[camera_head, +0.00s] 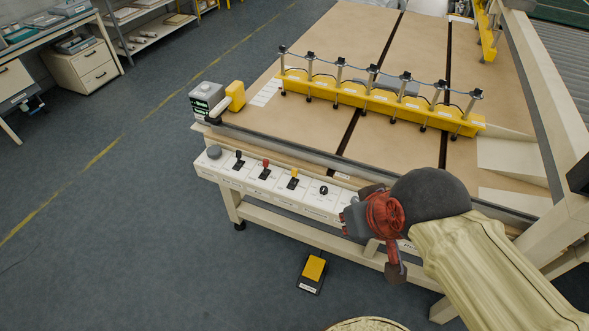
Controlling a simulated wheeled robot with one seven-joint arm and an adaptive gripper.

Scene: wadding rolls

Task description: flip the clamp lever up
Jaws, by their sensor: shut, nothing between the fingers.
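A white control panel (279,192) runs along the front of the table. The labels are too small to read, so I cannot tell which is the clamp lever. The three levers appear to stand up from their bases. My gripper (350,221) is shut and empty at the panel's right end, right of the knob and apart from the levers. It hides that end of the panel.
A yellow bar (355,94) with several upright rods crosses the brown tabletop (310,50). A grey box with a green display (207,100) stands at the left corner beside a yellow block (235,96). A yellow foot pedal (314,268) lies on the floor. Floor to the left is clear.

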